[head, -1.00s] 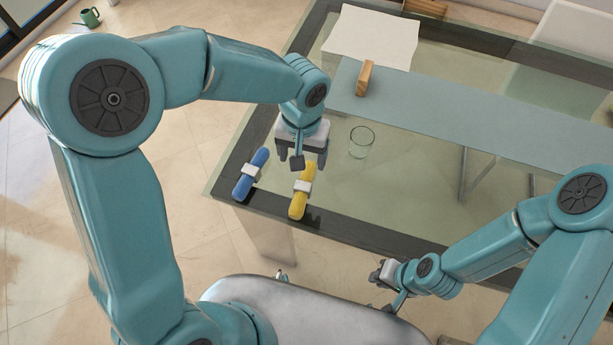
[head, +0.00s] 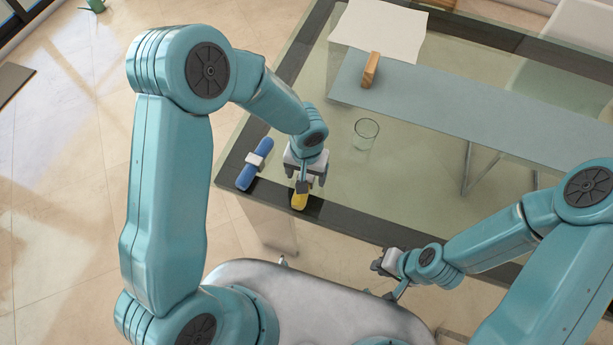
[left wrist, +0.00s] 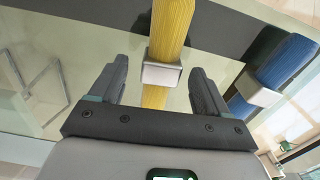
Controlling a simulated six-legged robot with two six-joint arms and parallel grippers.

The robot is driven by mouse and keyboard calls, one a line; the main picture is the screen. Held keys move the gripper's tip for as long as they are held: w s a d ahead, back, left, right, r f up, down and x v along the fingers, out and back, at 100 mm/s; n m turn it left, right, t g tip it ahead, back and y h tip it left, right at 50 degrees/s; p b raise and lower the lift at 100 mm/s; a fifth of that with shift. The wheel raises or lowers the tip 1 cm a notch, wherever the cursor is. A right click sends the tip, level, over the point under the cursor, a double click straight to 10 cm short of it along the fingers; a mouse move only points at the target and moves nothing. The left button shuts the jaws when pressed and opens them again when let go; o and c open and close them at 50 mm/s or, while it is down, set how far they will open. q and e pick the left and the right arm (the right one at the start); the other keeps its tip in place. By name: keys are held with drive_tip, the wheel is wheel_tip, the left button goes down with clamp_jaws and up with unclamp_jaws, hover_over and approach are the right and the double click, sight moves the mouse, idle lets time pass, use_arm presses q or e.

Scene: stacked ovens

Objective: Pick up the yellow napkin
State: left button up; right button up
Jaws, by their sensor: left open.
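The yellow napkin (head: 299,201) is a rolled bundle lying at the table's near edge, mostly hidden under my left gripper in the head view. In the left wrist view the napkin (left wrist: 171,30) runs between the open fingers, with a white ring (left wrist: 161,74) around its middle. My left gripper (head: 304,183) is open and directly above the napkin, one finger on each side of it; it also shows in the left wrist view (left wrist: 160,88). I cannot tell whether the fingers touch it. My right gripper (head: 384,267) is off the table's near edge, with nothing visible in it.
A blue rolled napkin (head: 246,177) with a white ring lies just left of the yellow one; it shows at right in the left wrist view (left wrist: 289,60). A clear glass (head: 365,134) stands behind to the right. A wooden block (head: 370,70) and white sheet (head: 385,25) are farther back.

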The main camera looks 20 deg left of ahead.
use_arm(q)
drive_tip(key=shift+f, duration=1.3)
drive_tip(key=shift+a, duration=0.1)
drive_tip(key=c, duration=1.1)
drive_tip(key=shift+o, duration=0.2)
drive_tip(key=shift+w+r, duration=0.1)
drive_tip(key=shift+r, duration=0.05)
